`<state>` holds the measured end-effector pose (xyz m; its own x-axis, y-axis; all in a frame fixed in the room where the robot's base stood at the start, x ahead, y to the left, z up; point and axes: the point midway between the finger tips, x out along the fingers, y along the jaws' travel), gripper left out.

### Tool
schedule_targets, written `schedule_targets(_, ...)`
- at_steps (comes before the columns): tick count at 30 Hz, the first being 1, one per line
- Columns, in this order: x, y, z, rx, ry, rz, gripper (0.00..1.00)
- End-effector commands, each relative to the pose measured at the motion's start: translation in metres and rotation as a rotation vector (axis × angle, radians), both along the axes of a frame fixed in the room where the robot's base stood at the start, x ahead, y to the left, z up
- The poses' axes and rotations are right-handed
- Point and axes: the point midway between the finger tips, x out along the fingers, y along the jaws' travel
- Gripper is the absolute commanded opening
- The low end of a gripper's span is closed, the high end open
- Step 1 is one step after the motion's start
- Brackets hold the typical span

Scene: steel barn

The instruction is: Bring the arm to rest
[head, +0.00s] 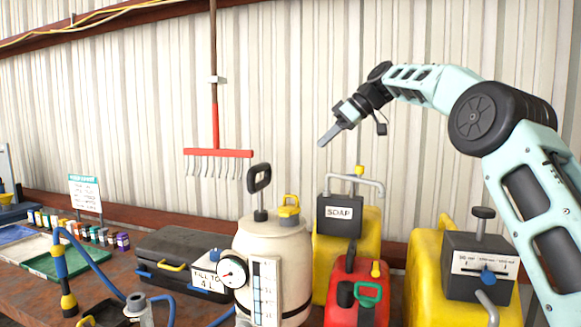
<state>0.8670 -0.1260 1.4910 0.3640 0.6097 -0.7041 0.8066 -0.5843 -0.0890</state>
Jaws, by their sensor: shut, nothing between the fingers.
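My arm (430,85) reaches in from the right, raised and bent, above the bench. My gripper (324,143) is at its end, shut and empty, pointing down and to the left. It hangs in the air above the yellow soap container (340,255) and the white pump tank (290,250). It looks clear of everything around it.
The cluttered bench (30,295) holds a red can (350,300), a yellow container with a dial box (425,280), a dark case (175,250) and small bottles (100,236). A red rake (217,153) hangs on the corrugated wall (290,60). The air around my gripper is free.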

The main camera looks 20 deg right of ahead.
Motion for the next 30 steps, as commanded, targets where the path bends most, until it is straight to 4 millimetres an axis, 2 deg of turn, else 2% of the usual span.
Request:
schedule_targets(2,0.0,-0.001,0.001,0.0,0.0,0.0,0.0)
schedule_targets(5,-0.003,0.012,-0.005,-0.002,0.02,0.002,0.0)
schedule_targets(8,-0.014,0.047,-0.021,-0.01,0.078,0.0,0.0)
schedule_targets(10,-0.029,0.082,-0.039,-0.025,0.137,-0.007,0.0)
schedule_targets(14,-0.074,0.15,-0.083,-0.077,0.258,-0.028,0.0)
schedule_targets(15,-0.091,0.168,-0.097,-0.098,0.29,-0.035,0.0)
schedule_targets(17,-0.119,0.192,-0.118,-0.131,0.334,-0.048,0.0)
schedule_targets(18,-0.139,0.206,-0.133,-0.157,0.362,-0.056,0.0)
schedule_targets(20,-0.171,0.223,-0.156,-0.196,0.396,-0.069,0.0)
schedule_targets(21,-0.194,0.233,-0.171,-0.223,0.418,-0.079,0.0)
schedule_targets(23,-0.228,0.243,-0.194,-0.267,0.444,-0.093,0.0)
schedule_targets(24,-0.252,0.247,-0.209,-0.296,0.458,-0.103,0.0)
schedule_targets(26,-0.289,0.25,-0.232,-0.341,0.477,-0.117,0.0)
schedule_targets(30,-0.371,0.241,-0.283,-0.443,0.495,-0.149,0.0)
